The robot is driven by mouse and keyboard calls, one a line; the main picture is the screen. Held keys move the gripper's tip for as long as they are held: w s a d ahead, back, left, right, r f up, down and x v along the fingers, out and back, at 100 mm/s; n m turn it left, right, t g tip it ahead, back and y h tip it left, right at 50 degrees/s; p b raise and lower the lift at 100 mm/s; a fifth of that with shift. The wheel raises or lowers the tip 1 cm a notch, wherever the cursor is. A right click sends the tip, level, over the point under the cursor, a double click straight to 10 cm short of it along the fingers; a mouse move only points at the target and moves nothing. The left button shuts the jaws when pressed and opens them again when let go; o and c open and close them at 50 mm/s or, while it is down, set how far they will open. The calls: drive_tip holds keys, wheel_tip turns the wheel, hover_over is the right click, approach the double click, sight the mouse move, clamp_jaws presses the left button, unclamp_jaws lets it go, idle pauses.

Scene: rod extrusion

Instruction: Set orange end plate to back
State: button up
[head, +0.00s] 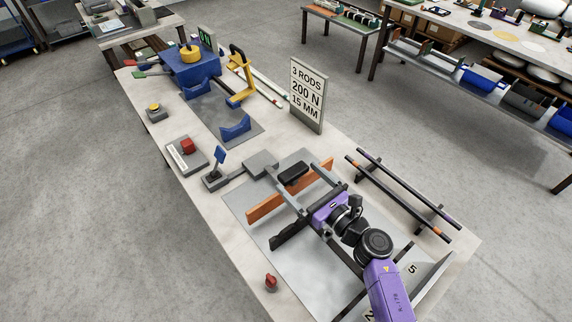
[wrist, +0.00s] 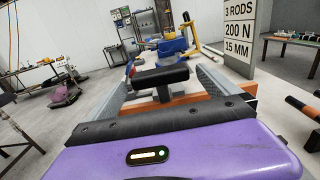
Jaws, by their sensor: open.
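The orange end plate (head: 262,208) is a long, narrow plate standing on edge on the grey work mat, crossing under my gripper (head: 290,165). In the wrist view, part of the orange plate (wrist: 180,99) shows low behind the gripper body. My gripper's two grey fingers (wrist: 163,72) are spread wide and reach across the plate. A black block (head: 293,173) sits between the fingers, apart from both; it also shows in the wrist view (wrist: 160,76). Whether the fingers touch the plate cannot be told. My purple wrist hides part of the mat.
A sign (head: 307,95), a blue fixture (head: 190,68) with a yellow handle and a red button (head: 188,146) stand further back. A red knob (head: 270,281) is at the front left edge.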

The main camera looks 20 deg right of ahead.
sight(289, 169)
drive_tip(key=x, duration=0.6)
drive_tip(key=shift+w+a, duration=0.1)
drive_tip(key=shift+w, duration=0.15)
